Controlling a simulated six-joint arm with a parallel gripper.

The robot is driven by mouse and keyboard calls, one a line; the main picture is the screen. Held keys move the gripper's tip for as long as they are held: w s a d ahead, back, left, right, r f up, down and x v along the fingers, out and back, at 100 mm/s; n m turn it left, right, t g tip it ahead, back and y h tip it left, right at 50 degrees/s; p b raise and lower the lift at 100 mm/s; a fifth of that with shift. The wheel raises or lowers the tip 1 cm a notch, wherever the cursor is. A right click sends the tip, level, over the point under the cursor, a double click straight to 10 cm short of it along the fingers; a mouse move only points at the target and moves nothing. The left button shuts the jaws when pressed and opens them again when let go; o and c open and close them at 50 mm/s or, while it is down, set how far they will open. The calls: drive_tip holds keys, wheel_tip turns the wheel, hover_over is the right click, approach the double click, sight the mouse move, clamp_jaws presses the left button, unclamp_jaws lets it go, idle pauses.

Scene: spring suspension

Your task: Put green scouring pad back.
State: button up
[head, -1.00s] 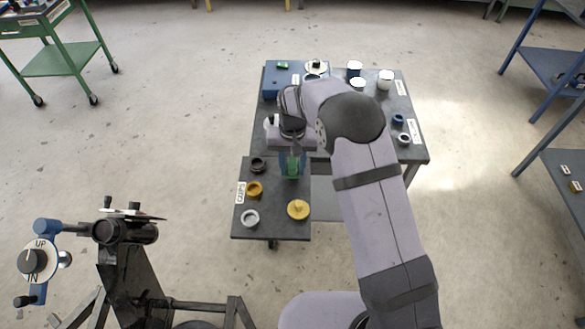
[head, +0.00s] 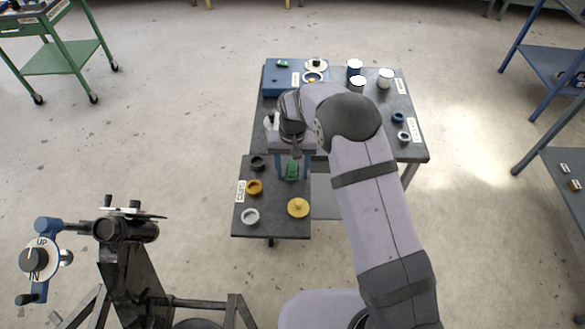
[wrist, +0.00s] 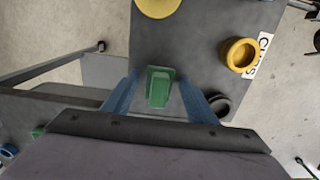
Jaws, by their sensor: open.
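A green block-like piece (head: 292,172), which I take for the scouring pad, sits on the dark lower shelf (head: 275,222) at the front of the table. It has a wider base and a narrower raised part in the wrist view (wrist: 159,88). My gripper (head: 293,167) is open above it, blue fingers pointing down. In the wrist view the green piece lies between the two fingers (wrist: 160,82), with a gap on each side. The gripper's body hides part of the shelf's back edge.
The shelf also holds a black ring (head: 258,164), a yellow ring (head: 255,188), a grey ring (head: 250,217) and a yellow disc (head: 298,208). A blue box (head: 275,88) with a small green item (head: 282,63) and several cups stand on the table behind.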

sight(293, 168)
wheel_tip(293, 168, up, 12)
drive_tip(key=b, duration=0.3)
idle(0.3)
drive_tip(key=shift+d+r, duration=0.1)
drive_tip(key=shift+r, duration=0.05)
drive_tip(key=s+d+f, duration=0.1)
drive_tip(key=s+d, duration=0.7)
drive_tip(key=s, duration=0.5)
drive_tip(key=s+d+f, duration=0.2)
drive_tip(key=s+d, duration=0.6)
drive_tip(key=s, duration=0.5)
drive_tip(key=shift+d+f, duration=0.2)
drive_tip(key=shift+f, duration=0.1)
drive_tip(key=shift+r+p, duration=0.55)
drive_tip(key=shift+p, duration=0.05)
